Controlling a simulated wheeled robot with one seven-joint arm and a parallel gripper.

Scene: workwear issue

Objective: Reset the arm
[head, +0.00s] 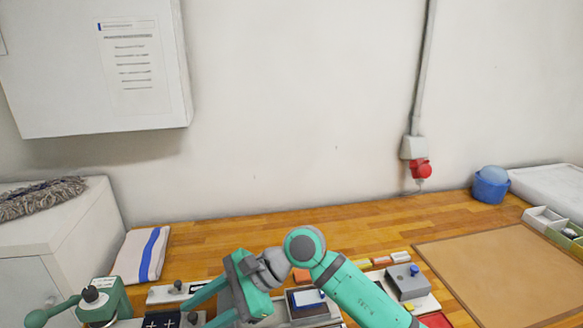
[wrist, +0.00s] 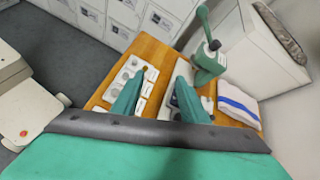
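My arm (head: 345,285) reaches in from the bottom of the head view and bends left over the wooden table. My gripper (head: 203,305) points left, above the table's front part. In the wrist view the two green fingers of my gripper (wrist: 156,88) stand well apart, with nothing held between them. The table (wrist: 150,52) shows beyond the fingers, tilted in the picture. The parts right under my gripper are partly hidden by it in the head view.
A green lever press (head: 103,300) stands at the left, near a blue-striped cloth (head: 142,255). A grey block with a blue knob (head: 407,281) is right of my arm. A brown mat (head: 500,270), a blue container (head: 490,185) and bins (head: 545,220) lie right.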

